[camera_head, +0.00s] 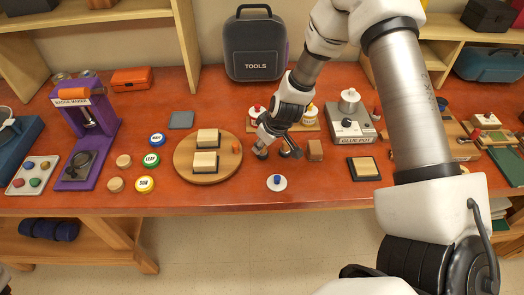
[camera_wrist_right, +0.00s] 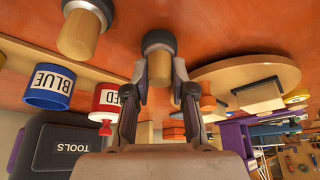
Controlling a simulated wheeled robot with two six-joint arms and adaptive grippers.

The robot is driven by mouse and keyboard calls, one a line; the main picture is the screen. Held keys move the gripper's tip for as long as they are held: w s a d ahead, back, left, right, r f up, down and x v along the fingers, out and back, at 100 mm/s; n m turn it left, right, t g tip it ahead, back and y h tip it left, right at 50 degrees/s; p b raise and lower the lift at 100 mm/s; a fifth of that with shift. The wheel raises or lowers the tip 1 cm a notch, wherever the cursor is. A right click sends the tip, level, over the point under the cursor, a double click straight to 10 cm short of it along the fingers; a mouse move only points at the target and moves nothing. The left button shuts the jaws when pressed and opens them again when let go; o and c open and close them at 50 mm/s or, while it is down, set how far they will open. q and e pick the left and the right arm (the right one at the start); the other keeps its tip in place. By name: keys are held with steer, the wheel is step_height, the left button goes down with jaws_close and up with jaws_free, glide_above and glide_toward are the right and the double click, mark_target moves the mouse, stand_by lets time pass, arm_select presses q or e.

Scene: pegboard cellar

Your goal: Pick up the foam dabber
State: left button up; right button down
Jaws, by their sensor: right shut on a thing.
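My right gripper (camera_head: 276,151) reaches down to the red-brown table between the round wooden board and the glue pot. In the right wrist view its two fingers (camera_wrist_right: 159,82) are closed on the sides of a tan cylinder with a dark collar, which I take to be the foam dabber (camera_wrist_right: 158,65). The dabber is upright at table level; I cannot tell whether it still touches the table. In the head view the gripper mostly hides it. A similar tan piece (camera_wrist_right: 79,34) stands beside it, apart from the fingers. My left gripper is out of view.
Red and blue paint pots (camera_wrist_right: 47,86) stand on a wooden rack close to the fingers. The round board (camera_head: 222,172) with two stamp blocks lies to the left, the glue pot (camera_head: 352,130) to the right. A white disc with a blue knob (camera_head: 277,182) sits in front.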

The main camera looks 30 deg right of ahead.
steer(key=shift+w+f, duration=0.25)
steer(key=shift+w, duration=0.1)
step_height(320, 180, up, 4)
steer(key=p, duration=0.3)
steer(key=s, duration=0.5)
steer(key=s+p, duration=0.1)
steer(key=s, duration=0.4)
steer(key=s+a+r, duration=0.1)
steer(key=s, duration=0.5)
steer(key=c, duration=1.7)
jaws_free()
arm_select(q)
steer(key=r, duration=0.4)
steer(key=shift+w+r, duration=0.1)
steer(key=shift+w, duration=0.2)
arm_select(e)
jaws_close()
